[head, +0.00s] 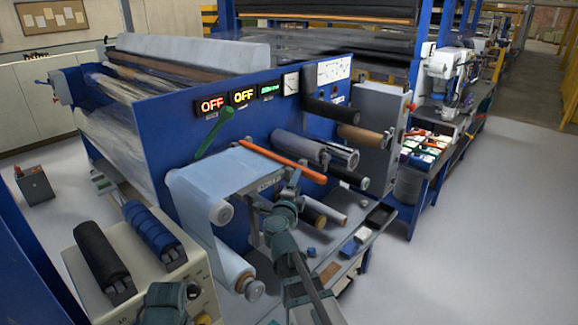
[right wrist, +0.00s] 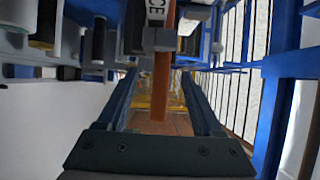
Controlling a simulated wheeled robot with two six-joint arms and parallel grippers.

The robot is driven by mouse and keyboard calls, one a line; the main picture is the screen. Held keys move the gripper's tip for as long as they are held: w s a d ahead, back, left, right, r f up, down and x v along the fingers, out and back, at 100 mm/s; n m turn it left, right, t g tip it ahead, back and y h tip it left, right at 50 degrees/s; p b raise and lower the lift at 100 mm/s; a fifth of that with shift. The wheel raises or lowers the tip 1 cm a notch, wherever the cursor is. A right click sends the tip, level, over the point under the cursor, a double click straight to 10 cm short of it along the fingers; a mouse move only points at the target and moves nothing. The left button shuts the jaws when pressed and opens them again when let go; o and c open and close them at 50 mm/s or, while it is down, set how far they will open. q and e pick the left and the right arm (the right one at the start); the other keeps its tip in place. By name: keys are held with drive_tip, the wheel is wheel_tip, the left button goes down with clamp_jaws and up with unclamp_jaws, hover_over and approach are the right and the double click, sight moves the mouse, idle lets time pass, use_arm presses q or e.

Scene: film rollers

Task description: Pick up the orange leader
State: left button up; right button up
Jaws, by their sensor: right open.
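The orange leader (head: 283,161) is a thin orange bar that lies slantwise across the upper end of a light blue web on the blue machine. In the right wrist view the orange strip (right wrist: 161,85) runs lengthwise between my right gripper's fingers (right wrist: 158,76). In the head view my right gripper (head: 294,179) is just below and in front of the leader, over the splice area. Its fingers are apart and not closed on the leader. Whether they touch it, I cannot tell.
A light blue roll (head: 232,266) hangs below the web. A green handle (head: 214,133) stands left of the leader, and a silver roller (head: 316,150) is close on its right. A grey shelf (head: 318,255) with small items lies below. Open floor (head: 480,220) is at right.

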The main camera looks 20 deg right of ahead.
sight(302, 174)
drive_tip(key=shift+w+d, duration=0.25)
drive_tip(key=shift+w, duration=0.05)
drive_tip(key=shift+d, duration=0.1)
drive_tip(key=x, duration=0.5)
drive_tip(key=shift+d+r, duration=0.1)
drive_tip(key=shift+d, duration=0.05)
drive_tip(key=shift+s, duration=0.1)
clamp_jaws()
